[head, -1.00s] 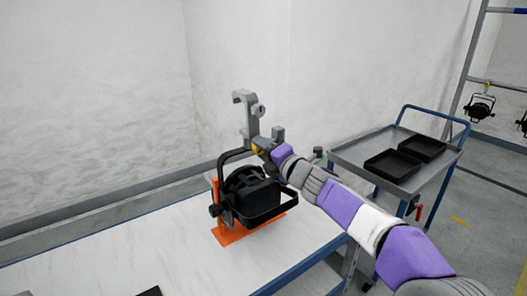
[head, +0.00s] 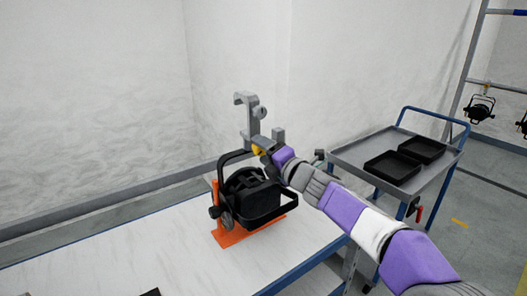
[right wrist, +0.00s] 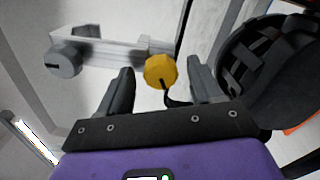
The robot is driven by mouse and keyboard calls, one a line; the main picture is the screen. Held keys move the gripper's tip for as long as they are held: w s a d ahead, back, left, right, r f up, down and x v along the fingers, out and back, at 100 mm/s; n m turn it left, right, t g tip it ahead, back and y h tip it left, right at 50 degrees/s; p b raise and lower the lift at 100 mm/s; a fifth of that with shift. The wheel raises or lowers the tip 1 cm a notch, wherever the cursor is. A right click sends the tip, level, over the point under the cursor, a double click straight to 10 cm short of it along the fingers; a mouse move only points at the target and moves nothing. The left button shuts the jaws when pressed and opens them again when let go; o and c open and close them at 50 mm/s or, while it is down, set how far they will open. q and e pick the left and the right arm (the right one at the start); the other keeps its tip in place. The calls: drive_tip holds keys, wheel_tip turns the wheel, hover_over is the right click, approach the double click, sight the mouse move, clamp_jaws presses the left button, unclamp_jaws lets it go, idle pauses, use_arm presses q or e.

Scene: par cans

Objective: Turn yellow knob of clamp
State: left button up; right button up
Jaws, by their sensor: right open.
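The yellow knob (right wrist: 160,71) sits at the lower end of the grey clamp (right wrist: 110,52) in the right wrist view. In the head view the knob (head: 258,150) is partly hidden by my right gripper (head: 266,152), and the hook-shaped clamp (head: 252,118) stands upright on the yoke of a black par can (head: 252,195). My right gripper is open, and its two fingers lie on either side of the knob, with the knob near the tips (right wrist: 160,80). Whether a finger touches the knob, I cannot tell. My left gripper is not in view.
The par can rests on an orange stand (head: 236,234) on the white table (head: 120,250). A grey trolley (head: 350,156) with black trays (head: 392,167) stands to the right. More par cans (head: 480,108) hang from a rack at the far right.

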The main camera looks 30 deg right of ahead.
drive_tip(key=s+p, duration=0.1)
drive_tip(key=s, duration=0.6)
drive_tip(key=shift+d, duration=0.3)
